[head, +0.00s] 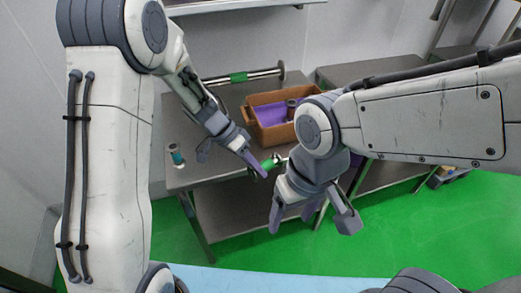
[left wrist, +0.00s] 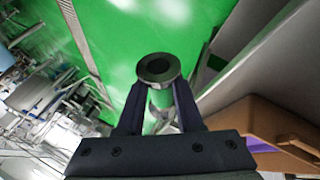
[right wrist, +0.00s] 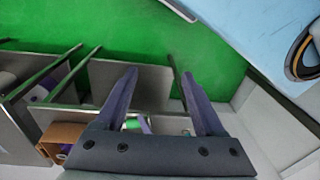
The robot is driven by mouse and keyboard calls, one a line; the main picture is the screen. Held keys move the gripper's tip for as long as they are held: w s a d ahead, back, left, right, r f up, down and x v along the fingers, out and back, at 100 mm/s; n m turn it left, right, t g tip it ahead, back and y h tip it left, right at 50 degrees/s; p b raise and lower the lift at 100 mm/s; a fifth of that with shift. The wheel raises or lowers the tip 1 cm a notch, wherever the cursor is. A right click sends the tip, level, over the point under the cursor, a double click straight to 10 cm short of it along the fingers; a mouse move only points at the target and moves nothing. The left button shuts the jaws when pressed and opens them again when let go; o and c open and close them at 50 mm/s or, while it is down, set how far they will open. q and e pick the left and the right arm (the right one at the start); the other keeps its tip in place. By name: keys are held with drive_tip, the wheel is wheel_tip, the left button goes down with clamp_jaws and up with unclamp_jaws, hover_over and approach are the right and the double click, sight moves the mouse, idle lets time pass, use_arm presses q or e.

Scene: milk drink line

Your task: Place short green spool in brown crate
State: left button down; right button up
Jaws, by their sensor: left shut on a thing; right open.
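The short green spool (head: 267,164) has a green body and a dark grey round end with a hole, clearest in the left wrist view (left wrist: 158,67). My left gripper (head: 240,162) is shut on it and holds it near the table's front edge, in front of the crate. The brown crate (head: 259,137) stands on the table with a purple interior; it also shows in the left wrist view (left wrist: 275,122) and the right wrist view (right wrist: 55,132). My right gripper (head: 312,218) is open and empty, in front of the table and to the right of the spool.
The grey metal table (head: 215,172) holds a long rod-like spool with a green middle (head: 238,77) at the back. A small teal-banded spool (head: 176,155) stands at its left. A brownish object (head: 291,108) is in the crate. Another grey table stands to the right.

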drive_tip(key=w+a+r+m, duration=0.1)
drive_tip(key=w+a+m, duration=0.2)
drive_tip(key=w+m, duration=0.6)
drive_tip(key=m+t, duration=0.1)
drive_tip(key=m, duration=0.5)
approach(267, 161)
drive_tip(key=f, duration=0.6)
drive_tip(key=w+f, duration=0.1)
drive_tip(key=f, duration=0.3)
drive_tip(key=shift+a+f, duration=0.1)
drive_tip(key=shift+a, duration=0.3)
clamp_jaws()
use_arm(q)
drive_tip(key=shift+c, duration=2.4)
unclamp_jaws()
use_arm(e)
drive_tip(key=shift+w, duration=0.1)
